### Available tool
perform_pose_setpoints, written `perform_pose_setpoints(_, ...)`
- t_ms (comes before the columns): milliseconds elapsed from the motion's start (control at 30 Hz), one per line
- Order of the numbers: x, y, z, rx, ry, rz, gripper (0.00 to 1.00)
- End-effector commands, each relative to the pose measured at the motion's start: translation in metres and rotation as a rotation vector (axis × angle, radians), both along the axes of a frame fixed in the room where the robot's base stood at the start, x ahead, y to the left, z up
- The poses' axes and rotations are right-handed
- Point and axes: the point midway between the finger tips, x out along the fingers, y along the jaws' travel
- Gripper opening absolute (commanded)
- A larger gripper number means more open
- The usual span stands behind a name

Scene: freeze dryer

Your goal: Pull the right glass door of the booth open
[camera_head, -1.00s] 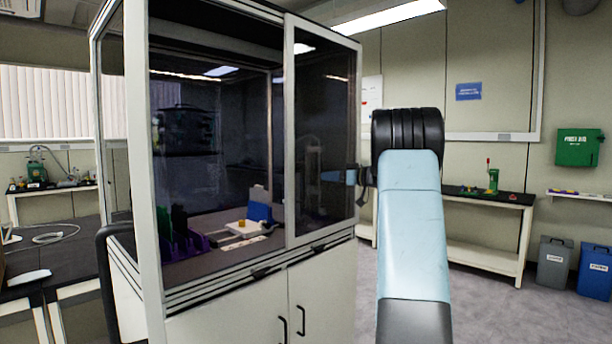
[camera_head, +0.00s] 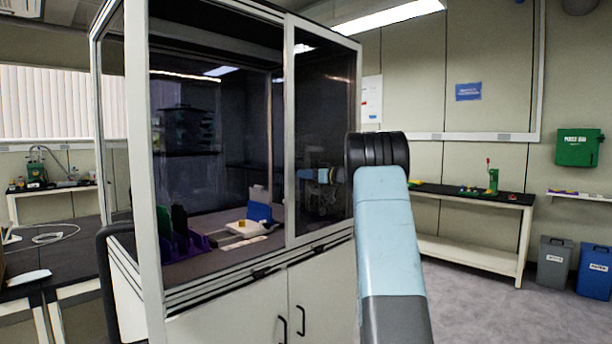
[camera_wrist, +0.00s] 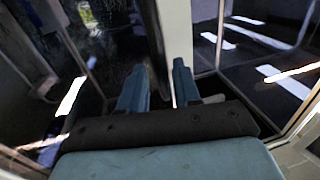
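The booth (camera_head: 152,200) has a white frame and dark glass. Its right glass door (camera_head: 318,130) is a framed panel at the right of the front and looks closed. My blue arm (camera_head: 388,230) stands in front of the booth's right edge. My gripper is hidden in the head view; a blue reflection shows in the door's glass. In the wrist view my gripper (camera_wrist: 160,66) has its two blue fingers apart, with nothing seen held. A white frame post (camera_wrist: 177,30) rises just beyond the fingers, partly behind the right one. I cannot tell if they touch it.
White cupboard doors (camera_head: 330,285) with dark handles are below the glass. A white device with a blue part (camera_head: 258,214) sits inside the booth. A bench (camera_head: 470,200) stands behind at the right, with grey (camera_head: 554,260) and blue bins (camera_head: 594,270). The floor at right is clear.

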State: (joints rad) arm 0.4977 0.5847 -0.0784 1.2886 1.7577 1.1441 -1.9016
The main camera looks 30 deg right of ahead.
Motion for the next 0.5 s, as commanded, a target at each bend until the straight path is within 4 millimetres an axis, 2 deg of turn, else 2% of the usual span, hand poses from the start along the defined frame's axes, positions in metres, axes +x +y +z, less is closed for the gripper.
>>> perform_pose_setpoints(200, 0.0131, 0.0076, -0.0005, 0.000, 0.000, -0.001, 0.32)
perform_pose_setpoints(500, 0.0143, 0.0083, -0.0003, 0.001, 0.001, -0.001, 0.32)
